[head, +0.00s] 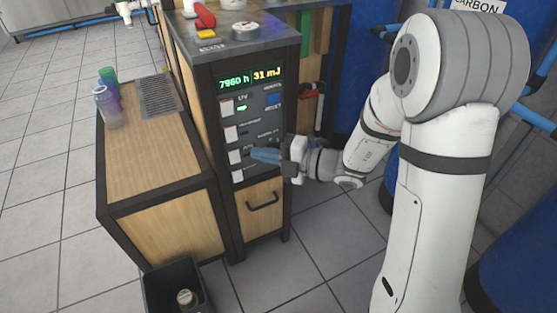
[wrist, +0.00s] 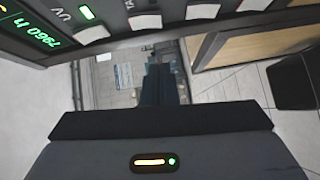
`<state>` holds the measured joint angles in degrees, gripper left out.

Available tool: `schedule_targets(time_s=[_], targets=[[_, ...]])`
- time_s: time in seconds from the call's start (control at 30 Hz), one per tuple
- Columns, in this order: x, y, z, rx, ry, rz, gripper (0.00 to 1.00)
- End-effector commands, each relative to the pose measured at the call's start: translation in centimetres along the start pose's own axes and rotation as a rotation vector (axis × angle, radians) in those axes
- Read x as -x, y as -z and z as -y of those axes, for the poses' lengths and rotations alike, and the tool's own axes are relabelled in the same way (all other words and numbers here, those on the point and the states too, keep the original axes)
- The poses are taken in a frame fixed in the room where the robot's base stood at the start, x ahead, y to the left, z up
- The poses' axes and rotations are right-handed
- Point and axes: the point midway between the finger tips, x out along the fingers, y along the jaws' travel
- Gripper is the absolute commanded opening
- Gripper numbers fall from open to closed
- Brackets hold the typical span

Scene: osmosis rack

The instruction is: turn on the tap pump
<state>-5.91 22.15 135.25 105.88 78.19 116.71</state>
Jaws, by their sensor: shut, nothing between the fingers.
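No other lamp is visibly lit. My gripper (head: 256,154) is shut and empty, with its blue-grey fingers pointing at the panel near the third switch. Contact cannot be told. The fingers also show in the wrist view (wrist: 159,85).
A low wooden cabinet (head: 150,165) with bottles stands left of the panel. A drawer handle (head: 262,202) sticks out below the switches. A dark bin (head: 160,280) stands on the floor in front. Blue tanks (head: 520,250) are at right.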

Motion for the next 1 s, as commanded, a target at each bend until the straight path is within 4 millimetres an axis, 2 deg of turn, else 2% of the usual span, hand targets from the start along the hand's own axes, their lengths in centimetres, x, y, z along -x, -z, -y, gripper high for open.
schedule_targets(time_s=[0.1, 0.2, 0.4, 0.6, 1.0], targets=[[-2.6, 0.1, 0.4, 0.002, 0.000, -0.005, 0.00], [-4.3, -0.4, 0.5, 0.001, -0.001, -0.002, 0.00], [-5.9, -2.3, 0.2, 0.001, 0.000, 0.001, 0.00], [-6.5, -2.9, 0.0, 0.000, 0.000, 0.001, 0.00], [-6.0, -3.5, 0.1, 0.006, -0.010, 0.013, 0.00]])
